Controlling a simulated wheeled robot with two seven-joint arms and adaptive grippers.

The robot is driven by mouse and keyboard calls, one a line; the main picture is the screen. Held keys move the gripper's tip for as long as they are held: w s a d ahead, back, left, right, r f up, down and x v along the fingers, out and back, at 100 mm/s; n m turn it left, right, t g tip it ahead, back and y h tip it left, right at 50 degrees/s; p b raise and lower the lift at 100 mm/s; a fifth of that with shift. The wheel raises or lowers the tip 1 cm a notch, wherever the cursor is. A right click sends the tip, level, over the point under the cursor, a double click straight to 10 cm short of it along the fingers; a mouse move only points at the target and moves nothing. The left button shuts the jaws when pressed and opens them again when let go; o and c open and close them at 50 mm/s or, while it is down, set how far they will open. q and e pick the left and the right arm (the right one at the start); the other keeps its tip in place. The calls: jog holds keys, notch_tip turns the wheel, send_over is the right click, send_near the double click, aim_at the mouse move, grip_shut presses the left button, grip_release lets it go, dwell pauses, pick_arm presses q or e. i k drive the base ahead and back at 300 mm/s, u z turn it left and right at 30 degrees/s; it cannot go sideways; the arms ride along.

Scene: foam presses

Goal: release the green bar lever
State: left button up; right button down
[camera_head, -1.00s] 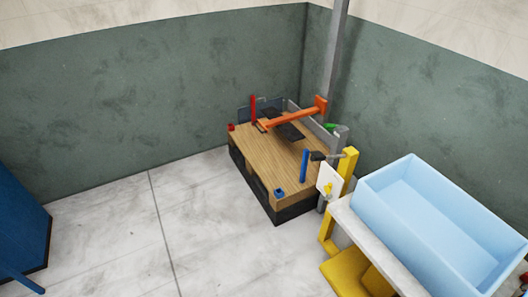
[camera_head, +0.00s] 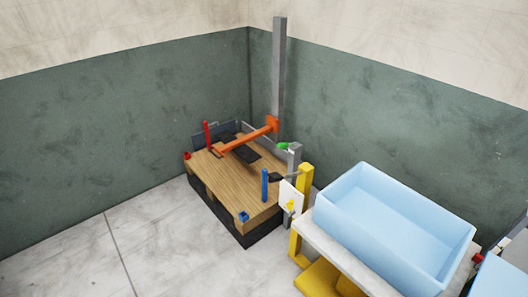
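A small green part (camera_head: 283,146), which looks like the green bar lever, sits at the right rear of a wooden-topped press (camera_head: 225,185). The orange bar slants over the wooden top toward a red upright handle (camera_head: 207,135). The green part is too small to tell its exact position or angle. Neither of my grippers is in the head view.
A yellow post (camera_head: 304,188) with a white plate (camera_head: 290,194) stands at the press's right. A light blue bin (camera_head: 395,222) rests on a pale-topped yellow stand at the right. A blue upright handle (camera_head: 265,185) is at the press's front. Floor at the lower left is clear.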

aim_at(283, 146)
jog(key=u, duration=0.65)
jog(key=i, duration=0.8)
jog(key=u, duration=0.7)
jog(key=i, duration=0.8)
jog(key=z, duration=0.75)
jog(key=i, duration=0.8)
jog(key=z, duration=0.6)
